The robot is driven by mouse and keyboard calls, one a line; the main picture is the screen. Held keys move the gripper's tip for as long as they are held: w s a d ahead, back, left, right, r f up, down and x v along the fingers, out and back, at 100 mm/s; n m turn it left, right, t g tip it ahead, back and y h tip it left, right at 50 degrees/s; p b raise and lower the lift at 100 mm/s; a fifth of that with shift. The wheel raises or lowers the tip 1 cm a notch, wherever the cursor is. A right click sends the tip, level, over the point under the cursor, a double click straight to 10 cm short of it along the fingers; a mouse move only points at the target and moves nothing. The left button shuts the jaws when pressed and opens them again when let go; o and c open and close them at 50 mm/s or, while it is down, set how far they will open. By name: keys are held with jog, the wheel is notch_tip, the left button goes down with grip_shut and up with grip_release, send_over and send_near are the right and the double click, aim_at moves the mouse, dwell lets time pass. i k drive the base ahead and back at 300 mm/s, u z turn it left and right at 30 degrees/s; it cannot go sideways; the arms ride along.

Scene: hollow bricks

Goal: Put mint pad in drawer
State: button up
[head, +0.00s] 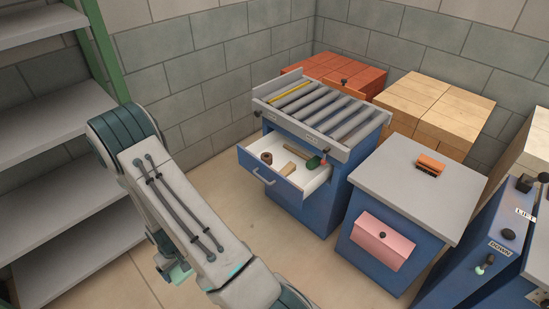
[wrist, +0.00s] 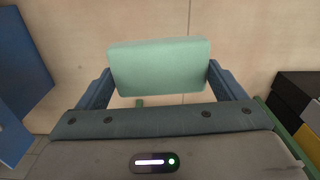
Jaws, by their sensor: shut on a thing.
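The mint pad (wrist: 160,66) is a pale green block, held between the two fingers of my gripper (wrist: 158,84) in the wrist view. My gripper is shut on it, above the floor. In the head view a small part of the mint pad (head: 180,274) shows below my arm, at the lower left; my arm hides most of the gripper. The drawer (head: 285,172) is pulled open from the blue roller-topped cabinet. Inside it lie a brown roll (head: 266,158), wooden pieces (head: 288,169) and a green-and-red item (head: 315,162).
A grey-topped blue cabinet (head: 405,190) with a pink front panel stands right of the drawer, an orange-brown brush-like item (head: 430,165) on top. Grey shelves (head: 60,190) with a green post stand left. Brick stacks (head: 430,105) stand behind. The floor before the drawer is clear.

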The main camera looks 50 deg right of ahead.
aim_at(300, 183)
jog(key=i, duration=1.75)
jog(key=z, duration=1.25)
jog(key=i, duration=0.75)
jog(key=z, duration=2.45)
